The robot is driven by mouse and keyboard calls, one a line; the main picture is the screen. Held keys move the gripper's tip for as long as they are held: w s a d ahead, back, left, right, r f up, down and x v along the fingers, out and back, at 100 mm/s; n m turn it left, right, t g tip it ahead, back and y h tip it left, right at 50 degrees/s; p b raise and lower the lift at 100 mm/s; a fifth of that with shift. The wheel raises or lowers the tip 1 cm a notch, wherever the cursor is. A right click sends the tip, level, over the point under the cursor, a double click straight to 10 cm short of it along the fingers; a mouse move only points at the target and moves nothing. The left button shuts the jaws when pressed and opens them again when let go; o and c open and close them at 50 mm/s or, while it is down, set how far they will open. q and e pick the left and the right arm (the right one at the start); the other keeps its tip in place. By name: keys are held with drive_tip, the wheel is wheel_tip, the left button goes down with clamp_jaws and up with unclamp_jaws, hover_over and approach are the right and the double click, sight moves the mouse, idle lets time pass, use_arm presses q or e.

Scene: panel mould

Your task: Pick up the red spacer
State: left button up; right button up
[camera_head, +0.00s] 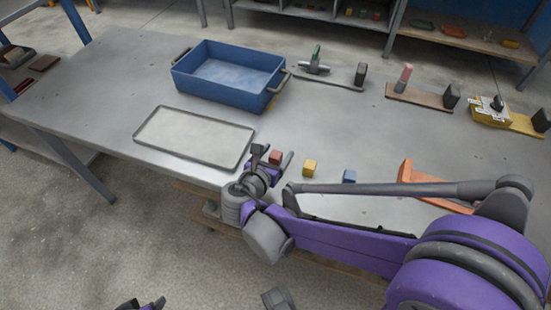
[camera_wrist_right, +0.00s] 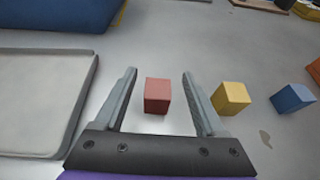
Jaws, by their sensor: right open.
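The red spacer (camera_head: 275,157) is a small block on the grey table near its front edge. In the right wrist view the red spacer (camera_wrist_right: 157,96) stands between the two fingers, with a visible gap on each side. My right gripper (camera_head: 273,154) is open around it and holds nothing; its fingers also show in the right wrist view (camera_wrist_right: 159,76). In the head view the gripper partly hides the spacer's lower part.
A yellow block (camera_head: 309,168) and a blue block (camera_head: 349,177) stand to the right of the spacer. A shallow grey tray (camera_head: 143,135) lies to the left, a blue bin (camera_head: 220,93) behind it. An orange piece (camera_head: 405,172) and several fixtures are farther right.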

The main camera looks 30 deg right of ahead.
sight(281, 147)
drive_tip(key=x, duration=0.4)
drive_tip(key=shift+w+f+b, duration=0.1)
drive_tip(key=shift+b, duration=0.25)
clamp_jaws()
